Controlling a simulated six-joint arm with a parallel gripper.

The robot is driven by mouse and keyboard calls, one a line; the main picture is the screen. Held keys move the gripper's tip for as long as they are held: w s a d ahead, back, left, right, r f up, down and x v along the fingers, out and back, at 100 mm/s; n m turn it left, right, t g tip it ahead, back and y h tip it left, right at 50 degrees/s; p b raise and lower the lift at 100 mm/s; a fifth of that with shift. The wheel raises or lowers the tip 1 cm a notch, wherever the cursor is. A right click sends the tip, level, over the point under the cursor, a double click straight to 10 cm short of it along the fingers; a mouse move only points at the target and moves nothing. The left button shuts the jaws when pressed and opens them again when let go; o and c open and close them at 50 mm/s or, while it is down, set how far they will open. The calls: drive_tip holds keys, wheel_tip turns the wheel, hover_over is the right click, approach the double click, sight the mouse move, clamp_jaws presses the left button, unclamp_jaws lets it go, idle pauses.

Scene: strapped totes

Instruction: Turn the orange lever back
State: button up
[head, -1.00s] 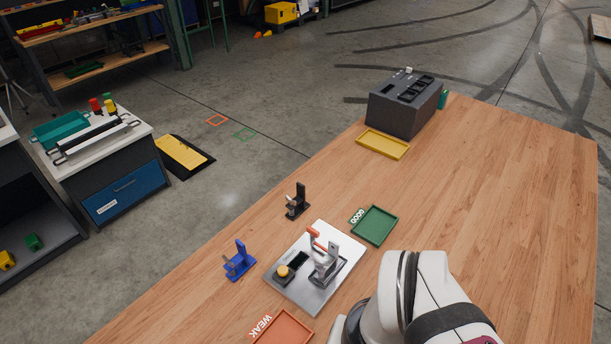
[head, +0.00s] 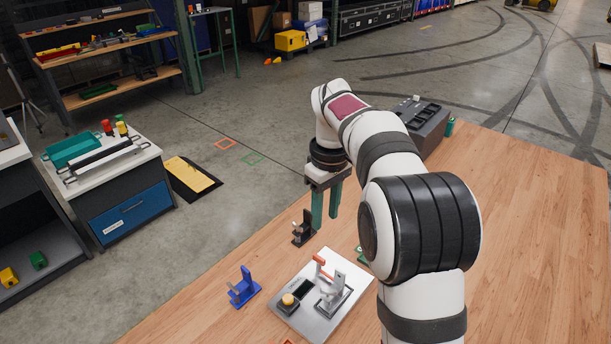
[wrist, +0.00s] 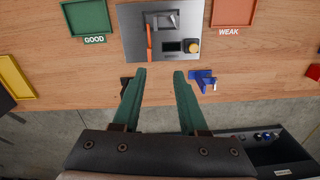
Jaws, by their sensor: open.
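The orange lever (head: 319,260) is a short bar on a metal clamp fixture, which is mounted on a silver plate (head: 310,321). In the wrist view the orange lever (wrist: 149,41) shows as a thin bar left of the plate's middle. The plate also carries a round yellow knob (head: 288,300) and a dark display. My gripper (head: 325,221) has two green fingers pointing down, above the far edge of the table and beyond the plate. In the wrist view my gripper (wrist: 160,73) is open and empty, its fingertips apart from the lever.
A black stand (head: 303,230) and a blue stand (head: 243,288) are near the table edge by the plate. Green GOOD (wrist: 87,18) and orange WEAK (wrist: 233,12) trays flank the plate. A dark grey box (head: 424,126) stands at the far end. The table's right side is clear.

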sight(320, 258)
drive_tip(key=shift+n, duration=0.8)
drive_tip(key=w+f, duration=0.1)
drive_tip(key=f, duration=0.5)
drive_tip(key=w+f, duration=0.1)
drive_tip(key=f, duration=0.5)
drive_tip(key=w+f, duration=0.1)
drive_tip(key=f, duration=0.4)
drive_tip(key=shift+w+f, duration=0.25)
drive_tip(key=shift+f, duration=0.15)
clamp_jaws()
